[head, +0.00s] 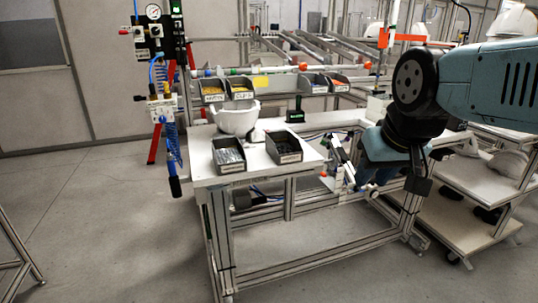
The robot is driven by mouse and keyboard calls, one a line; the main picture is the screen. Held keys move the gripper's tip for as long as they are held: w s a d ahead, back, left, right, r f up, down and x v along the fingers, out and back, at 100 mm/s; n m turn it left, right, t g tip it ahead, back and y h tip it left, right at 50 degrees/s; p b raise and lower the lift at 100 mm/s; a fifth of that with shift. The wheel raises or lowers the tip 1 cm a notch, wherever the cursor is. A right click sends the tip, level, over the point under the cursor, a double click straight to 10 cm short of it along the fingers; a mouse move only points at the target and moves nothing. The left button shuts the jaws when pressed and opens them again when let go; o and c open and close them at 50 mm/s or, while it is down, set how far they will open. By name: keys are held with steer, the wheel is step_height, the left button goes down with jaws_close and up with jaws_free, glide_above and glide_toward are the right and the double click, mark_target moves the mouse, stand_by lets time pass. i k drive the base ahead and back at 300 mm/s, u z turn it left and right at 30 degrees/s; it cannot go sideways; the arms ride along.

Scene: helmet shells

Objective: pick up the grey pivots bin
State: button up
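Two grey open-front bins stand on the near white worktop. The left grey bin (229,167) holds silvery parts. The right grey bin (290,157) holds dark parts. Both have white front labels too small to read, so I cannot tell which is the pivots bin. My teal arm comes in from the right. My gripper (372,188) hangs low beside the worktop's right side, apart from both bins. Its fingers are partly hidden by my wrist and blend with the frame behind, so their opening is unclear.
A white helmet shell (235,119) sits behind the bins. More grey bins (240,94) stand on a raised rack behind. A coiled blue hose with a dark handle (174,165) hangs left of the worktop (255,166). A shelved cart (470,185) stands right.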

mark_target(284, 147)
steer(key=z, duration=0.15)
steer(key=i, duration=0.9)
steer(key=u, duration=0.05)
